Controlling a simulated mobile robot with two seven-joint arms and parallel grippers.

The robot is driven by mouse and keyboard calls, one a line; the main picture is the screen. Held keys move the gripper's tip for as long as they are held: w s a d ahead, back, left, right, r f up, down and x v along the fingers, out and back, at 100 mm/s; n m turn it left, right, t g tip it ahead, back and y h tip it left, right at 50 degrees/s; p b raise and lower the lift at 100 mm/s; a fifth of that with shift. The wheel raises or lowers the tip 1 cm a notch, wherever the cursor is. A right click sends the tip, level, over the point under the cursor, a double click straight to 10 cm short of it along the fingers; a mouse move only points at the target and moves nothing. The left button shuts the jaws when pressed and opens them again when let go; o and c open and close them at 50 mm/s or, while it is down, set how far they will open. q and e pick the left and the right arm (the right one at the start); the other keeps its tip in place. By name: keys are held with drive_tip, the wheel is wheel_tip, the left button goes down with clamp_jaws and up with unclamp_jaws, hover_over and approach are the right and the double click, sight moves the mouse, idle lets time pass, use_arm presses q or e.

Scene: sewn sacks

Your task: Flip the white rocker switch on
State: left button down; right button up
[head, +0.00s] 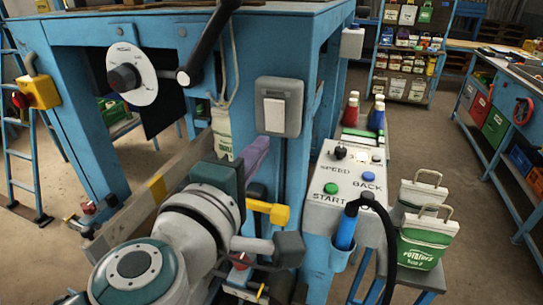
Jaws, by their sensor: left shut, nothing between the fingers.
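The white rocker switch (274,115) is set in a dark grey box on the front of a blue machine post, in the upper middle of the head view. Its face looks whole and unobstructed; I cannot tell which way it is tilted. My left arm comes in from the lower left. My left gripper (220,172) is at its end, below and to the left of the switch and apart from it. My right gripper is not in view.
A dial (133,77) with a long black lever is left of the switch. A yellow handle (268,211) sticks out below it. A control panel (348,185) with coloured buttons stands to the right, beside green-and-white sacks (422,240). The space directly before the switch looks clear.

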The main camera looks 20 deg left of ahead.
use_arm(q)
drive_tip(key=s+f+b, duration=0.1)
drive_tip(key=s+b, duration=0.1)
drive_tip(key=s, duration=0.8)
drive_tip(key=shift+a+f, duration=0.15)
drive_tip(key=shift+a, duration=0.05)
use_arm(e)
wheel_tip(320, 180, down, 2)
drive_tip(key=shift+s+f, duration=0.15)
